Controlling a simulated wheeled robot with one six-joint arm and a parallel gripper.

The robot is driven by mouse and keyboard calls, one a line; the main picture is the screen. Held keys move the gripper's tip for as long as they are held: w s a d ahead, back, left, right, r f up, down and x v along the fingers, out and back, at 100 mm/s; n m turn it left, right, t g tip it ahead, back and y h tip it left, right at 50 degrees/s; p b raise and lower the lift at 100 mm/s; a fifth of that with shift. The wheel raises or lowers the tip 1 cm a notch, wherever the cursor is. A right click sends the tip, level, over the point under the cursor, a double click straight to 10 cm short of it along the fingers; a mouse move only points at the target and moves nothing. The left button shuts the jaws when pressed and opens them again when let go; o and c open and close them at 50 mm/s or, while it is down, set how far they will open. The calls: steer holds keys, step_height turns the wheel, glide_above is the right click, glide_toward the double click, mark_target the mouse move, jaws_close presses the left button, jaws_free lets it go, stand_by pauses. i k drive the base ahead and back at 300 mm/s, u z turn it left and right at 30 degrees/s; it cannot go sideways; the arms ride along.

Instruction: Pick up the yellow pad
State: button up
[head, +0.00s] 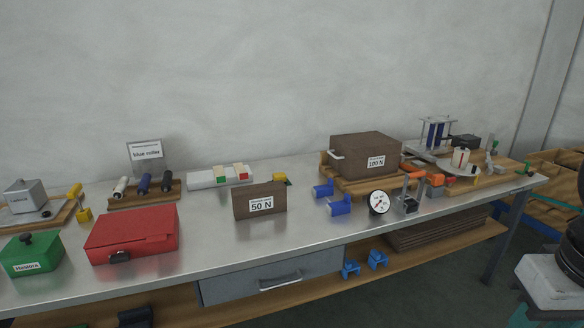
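Several yellow things are on the metal workbench (222,236), and I cannot tell for sure which is the pad. A small yellow piece (280,178) with a dark part lies behind the brown board marked 50 N (259,200), which may hide some of it. A small yellow block (85,214) sits at the left, beside a wooden board. A yellow-handled tool (74,191) lies just above that block. My gripper's fingers are not in view.
A red case (132,233) and a green box (32,254) stand at the front left. A brown 100 N block (365,155), blue fittings (340,207) and a dial gauge (378,202) fill the right. The bench's front middle is clear.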

mark_target(280, 176)
steer(key=i, duration=1.5)
steer(key=u, duration=0.8)
steer(key=i, duration=0.5)
